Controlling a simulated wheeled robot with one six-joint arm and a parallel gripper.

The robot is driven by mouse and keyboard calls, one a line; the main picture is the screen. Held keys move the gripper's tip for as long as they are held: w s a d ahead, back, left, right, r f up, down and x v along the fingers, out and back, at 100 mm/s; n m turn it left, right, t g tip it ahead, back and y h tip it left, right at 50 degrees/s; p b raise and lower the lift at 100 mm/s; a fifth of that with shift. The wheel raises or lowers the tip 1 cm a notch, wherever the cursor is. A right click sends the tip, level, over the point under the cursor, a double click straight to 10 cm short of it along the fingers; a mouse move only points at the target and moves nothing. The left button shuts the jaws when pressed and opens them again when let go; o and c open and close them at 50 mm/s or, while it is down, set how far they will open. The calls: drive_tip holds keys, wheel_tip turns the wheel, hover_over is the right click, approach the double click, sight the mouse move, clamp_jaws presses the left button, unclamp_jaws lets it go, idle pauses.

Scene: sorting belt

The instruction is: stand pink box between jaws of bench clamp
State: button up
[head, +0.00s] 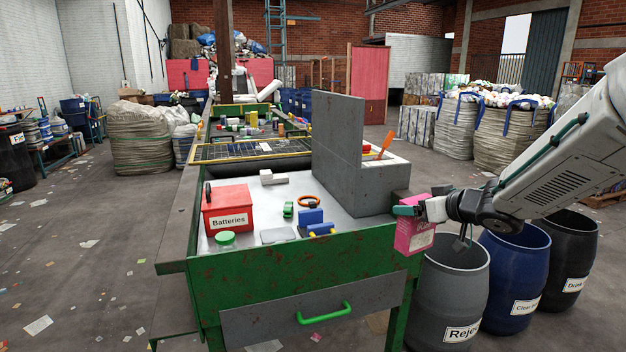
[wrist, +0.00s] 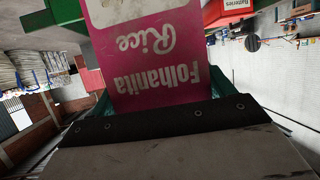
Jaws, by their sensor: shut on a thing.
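The pink box (head: 415,238), with a white panel, is in my gripper (head: 410,211) off the right front corner of the green bench. It hangs roughly upright beside the bench. In the wrist view the pink box (wrist: 158,62) reads "Folhanita Rice" upside down and sits between my teal fingers, which are shut on it. A small blue fixture with a yellow handle (head: 312,218), which looks like the bench clamp, is on the bench top near the front right edge. Its jaw gap is too small to make out. My gripper is to the right of it.
A tall grey partition (head: 338,140) and grey block (head: 361,192) stand between the bench top and my arm. A red Batteries box (head: 228,209), green-lidded jar (head: 225,240), green roll (head: 288,210) and orange ring (head: 312,202) share the top. A grey Reject barrel (head: 448,290) stands below right.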

drive_tip(key=f+h, duration=0.1)
drive_tip(key=f, duration=0.3)
drive_tip(key=d+f+m, duration=0.1)
drive_tip(key=f, duration=0.3)
drive_tip(key=d+f+m+t+h, duration=0.1)
drive_tip(key=f, duration=0.3)
drive_tip(key=shift+w+d+f+h, duration=0.1)
drive_tip(key=shift+w+f+h, duration=0.1)
drive_tip(key=shift+h, duration=0.1)
drive_tip(key=s+f+m+h, duration=0.1)
drive_tip(key=s+f, duration=0.3)
drive_tip(key=f, duration=0.5)
drive_tip(key=s+f+m+h, duration=0.2)
drive_tip(key=s+f, duration=0.2)
drive_tip(key=f, duration=0.5)
drive_tip(key=shift+s+a+f+m+t+h, duration=0.2)
drive_tip(key=shift+s+m+t+h, duration=0.1)
drive_tip(key=shift+h, duration=0.1)
